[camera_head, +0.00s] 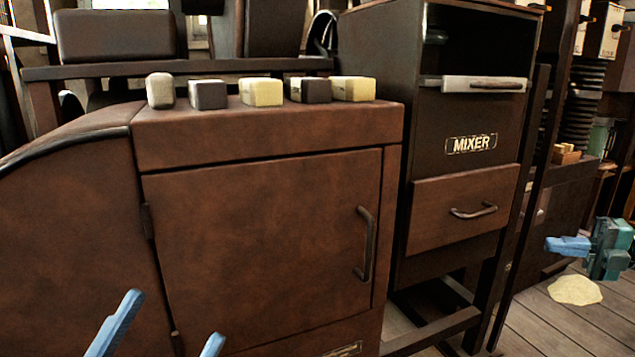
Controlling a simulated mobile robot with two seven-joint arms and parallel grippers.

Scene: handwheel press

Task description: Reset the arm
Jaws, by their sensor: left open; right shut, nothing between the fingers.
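My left gripper (163,336) shows at the bottom left as two blue fingers spread well apart, with nothing between them. It is in front of the lower part of a brown cabinet (255,240); its body is below the picture edge. My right gripper (568,246) is at the right edge, its blue fingers shut together and empty, pointing left. It is to the right of the mixer cabinet (465,213). No handwheel can be made out in this view.
The brown cabinet has a closed door with a vertical handle (366,245). Several small blocks (262,92) stand in a row on its top. The mixer cabinet has a closed drawer with a handle (474,211). A pale round patch (575,290) lies on the plank floor (540,325) below my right gripper.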

